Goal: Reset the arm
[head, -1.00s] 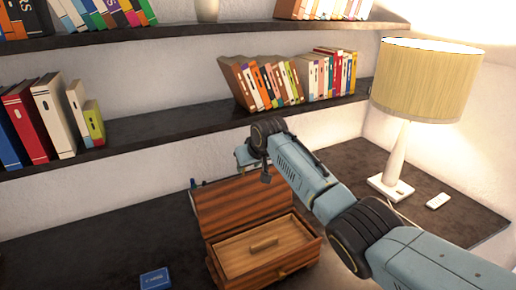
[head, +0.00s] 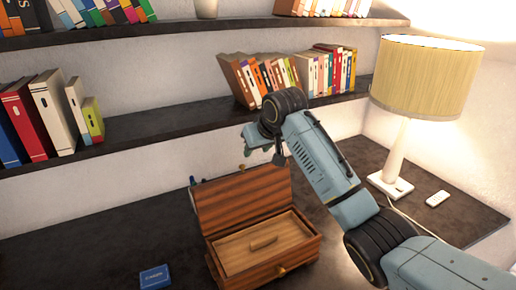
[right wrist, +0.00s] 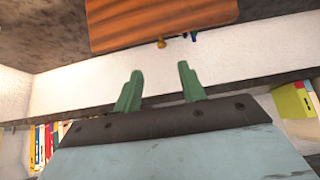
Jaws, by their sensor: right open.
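My right arm (head: 325,165) reaches in from the lower right. My right gripper (head: 250,146) is above and behind the raised lid of a wooden box, in front of the wall and lower shelf. In the right wrist view its two green fingers (right wrist: 160,85) are spread apart with nothing between them. The box (head: 262,258) stands on the dark desk with its lid (head: 243,203) up, and the lid's reddish wood also shows in the right wrist view (right wrist: 160,22). My left gripper is not in view.
A lamp (head: 425,80) and a small white remote (head: 437,198) are on the desk at right. The lower shelf (head: 170,125) carries books (head: 260,82) close behind my gripper.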

